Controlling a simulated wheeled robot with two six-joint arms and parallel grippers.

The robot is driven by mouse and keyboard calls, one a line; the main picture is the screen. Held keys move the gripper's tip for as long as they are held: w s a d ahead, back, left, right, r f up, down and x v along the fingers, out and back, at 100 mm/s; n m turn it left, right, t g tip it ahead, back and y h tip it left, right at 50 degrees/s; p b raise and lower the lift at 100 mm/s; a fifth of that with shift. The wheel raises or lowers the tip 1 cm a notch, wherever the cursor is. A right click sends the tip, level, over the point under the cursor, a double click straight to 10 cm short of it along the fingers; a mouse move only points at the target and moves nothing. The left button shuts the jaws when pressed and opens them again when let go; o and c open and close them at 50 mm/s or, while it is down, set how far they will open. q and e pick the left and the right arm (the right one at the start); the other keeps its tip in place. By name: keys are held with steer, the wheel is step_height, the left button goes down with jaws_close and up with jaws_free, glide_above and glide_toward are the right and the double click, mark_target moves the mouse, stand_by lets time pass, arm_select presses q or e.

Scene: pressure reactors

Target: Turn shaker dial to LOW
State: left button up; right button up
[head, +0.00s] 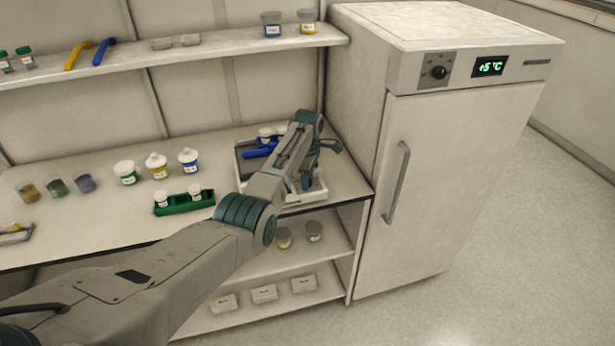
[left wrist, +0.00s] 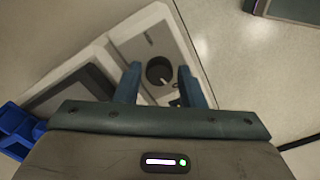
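The shaker (head: 242,173) is a white-framed unit at the right end of the bench, next to the fridge; it also shows in the left wrist view (left wrist: 116,62). Its dark round dial (left wrist: 158,77) with a pale pointer mark is on a light panel in the left wrist view. My left gripper (left wrist: 159,68) is open, with one finger on each side of the dial; contact cannot be told. In the head view my left gripper (head: 320,160) is over the shaker's right side, and my arm hides the dial. The dial labels are too small to read. My right gripper is not in view.
A fridge (head: 440,190) with its own black knob (head: 439,72) stands close on the right. A green rack (head: 184,203) with white-capped jars and several other jars stand left of the shaker. A shelf (head: 170,55) runs above the bench.

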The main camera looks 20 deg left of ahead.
arm_select(q)
steer(key=shift+w+f, duration=0.1)
steer(key=shift+c, duration=0.7)
steer(key=c, duration=0.6)
steer(key=shift+m+p, duration=0.3)
steer(key=shift+m, duration=0.2)
steer(key=m+p, duration=0.1)
steer(key=m, duration=0.3)
steer(key=shift+r+p, duration=0.2)
steer(key=shift+p, duration=0.1)
steer(key=m+p, duration=0.1)
steer(key=m, duration=0.2)
steer(key=shift+m, duration=0.3)
steer(key=m+p, duration=0.1)
steer(key=m, duration=0.4)
steer(key=shift+m, duration=0.3)
steer(key=m, duration=0.5)
steer(key=shift+w, duration=0.1)
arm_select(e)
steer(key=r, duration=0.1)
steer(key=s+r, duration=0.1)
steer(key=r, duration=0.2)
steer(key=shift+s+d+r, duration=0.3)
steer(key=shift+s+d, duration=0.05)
arm_select(q)
steer(key=shift+m, duration=0.4)
